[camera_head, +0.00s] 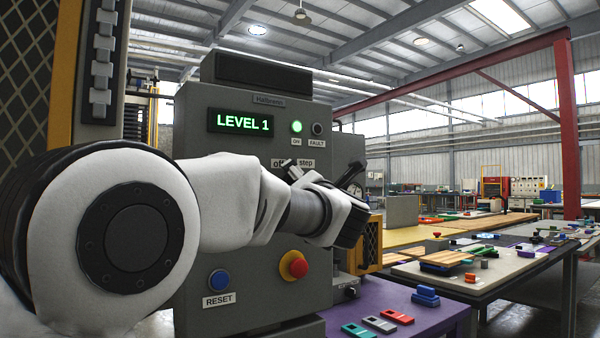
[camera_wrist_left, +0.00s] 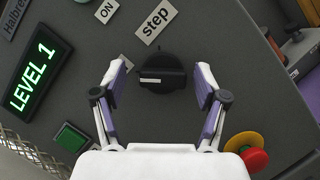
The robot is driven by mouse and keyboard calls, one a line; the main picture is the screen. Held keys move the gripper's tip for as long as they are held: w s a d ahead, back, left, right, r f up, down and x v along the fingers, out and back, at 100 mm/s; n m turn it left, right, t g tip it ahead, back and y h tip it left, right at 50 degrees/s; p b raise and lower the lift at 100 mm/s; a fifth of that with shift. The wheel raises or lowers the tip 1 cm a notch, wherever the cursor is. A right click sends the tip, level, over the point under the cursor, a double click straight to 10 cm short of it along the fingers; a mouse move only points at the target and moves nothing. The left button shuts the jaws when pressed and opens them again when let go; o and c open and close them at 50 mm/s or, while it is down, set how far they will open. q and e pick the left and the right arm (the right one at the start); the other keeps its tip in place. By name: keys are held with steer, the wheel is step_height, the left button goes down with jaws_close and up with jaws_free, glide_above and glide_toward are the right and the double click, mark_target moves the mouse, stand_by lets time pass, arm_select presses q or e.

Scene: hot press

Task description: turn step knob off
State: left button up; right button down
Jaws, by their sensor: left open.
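The step knob (camera_wrist_left: 165,73) is a dark round knob with a raised bar, on the grey press panel in the left wrist view. The "step" label (camera_wrist_left: 157,20) is above it there. My left gripper (camera_wrist_left: 162,74) is open, with one finger on each side of the knob and visible gaps to it. In the head view, the "off" and "step" labels (camera_head: 306,163) show above my left arm, which hides the knob. The left gripper's fingers (camera_head: 322,174) are only partly seen there. My right gripper is not in view.
The green display (camera_head: 242,123) reads LEVEL 1, and the ON lamp (camera_head: 296,127) is lit green. A red stop button (camera_head: 296,266) and a blue RESET button (camera_head: 219,281) sit low on the panel. A purple table (camera_head: 380,292) with coloured parts stands at right.

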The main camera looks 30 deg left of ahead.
mark_target(295, 133)
arm_select(q)
steer(key=r, duration=1)
steer(key=shift+s+d, duration=0.1)
steer(key=shift+s, duration=0.2)
steer(key=shift+w+a+f, duration=0.2)
steer(key=shift+w+f, duration=0.05)
steer(key=shift+w, duration=0.15)
steer(key=shift+s+d+r, duration=0.1)
steer(key=shift+s, duration=0.1)
steer(key=shift+w, duration=0.1)
